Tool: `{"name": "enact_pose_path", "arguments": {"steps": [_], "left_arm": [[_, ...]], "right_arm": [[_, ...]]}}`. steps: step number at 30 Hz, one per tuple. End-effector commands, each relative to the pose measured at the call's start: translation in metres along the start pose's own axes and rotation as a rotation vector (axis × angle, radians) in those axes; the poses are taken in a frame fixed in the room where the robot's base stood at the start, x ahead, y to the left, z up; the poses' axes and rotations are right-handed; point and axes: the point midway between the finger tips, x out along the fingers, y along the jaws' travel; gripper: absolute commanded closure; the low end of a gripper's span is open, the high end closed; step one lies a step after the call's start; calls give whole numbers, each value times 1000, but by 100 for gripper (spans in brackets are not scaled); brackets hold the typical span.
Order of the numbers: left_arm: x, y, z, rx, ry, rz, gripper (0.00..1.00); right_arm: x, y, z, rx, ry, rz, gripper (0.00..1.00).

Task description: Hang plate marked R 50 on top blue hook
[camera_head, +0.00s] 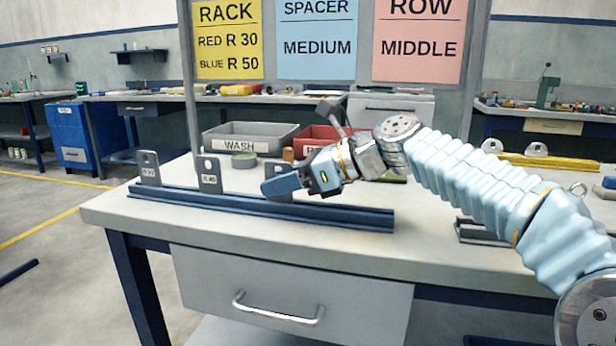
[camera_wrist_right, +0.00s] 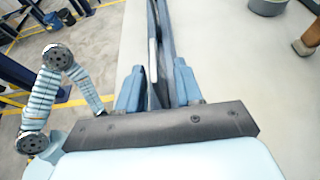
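Three upright grey plates stand in a row in a long blue rail (camera_head: 340,215) on the table. The left plate (camera_head: 149,160) has a label too small to read surely. The label of the middle plate (camera_head: 209,166) seems to read R 40. The right plate (camera_head: 276,168) is mostly hidden behind my right gripper (camera_head: 280,186), so its mark cannot be read. In the right wrist view, the gripper's blue fingers (camera_wrist_right: 158,88) are apart, on either side of a thin plate edge (camera_wrist_right: 153,60), with the rail beyond.
A grey WASH bin (camera_head: 250,138) and a red bin (camera_head: 318,138) stand behind the rail. Signs on the board say RED R 30 (camera_head: 228,41), BLUE R 50, SPACER MEDIUM (camera_head: 317,47) and ROW MIDDLE (camera_head: 418,47). The tabletop left of the bins is mostly clear.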

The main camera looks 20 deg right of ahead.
Motion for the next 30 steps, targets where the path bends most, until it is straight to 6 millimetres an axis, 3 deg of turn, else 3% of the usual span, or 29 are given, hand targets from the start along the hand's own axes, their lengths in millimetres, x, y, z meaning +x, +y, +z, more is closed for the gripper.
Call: {"name": "enact_pose_path", "arguments": {"steps": [2,5,8,12,18,23,30], "left_arm": [[8,-6,-1,-4,3,-4,13],[2,-2,-1,-3,2,-2,13],[4,-3,-1,-2,2,-2,13],[0,0,0,-1,0,-1,13],[-3,2,1,1,-2,1,13],[-4,3,1,2,-3,2,13],[-4,3,1,2,-3,2,13]], "right_arm": [[-1,-1,-4,-2,-1,-2,65],[-27,-1,0,0,-2,-6,65],[-51,-3,-12,2,-1,-6,65],[-87,-3,-12,-1,-2,-5,65],[-124,-3,-13,-1,-1,-2,65],[-136,-3,-14,-1,0,-1,65],[-138,-2,-14,-1,-1,-1,65]]}}
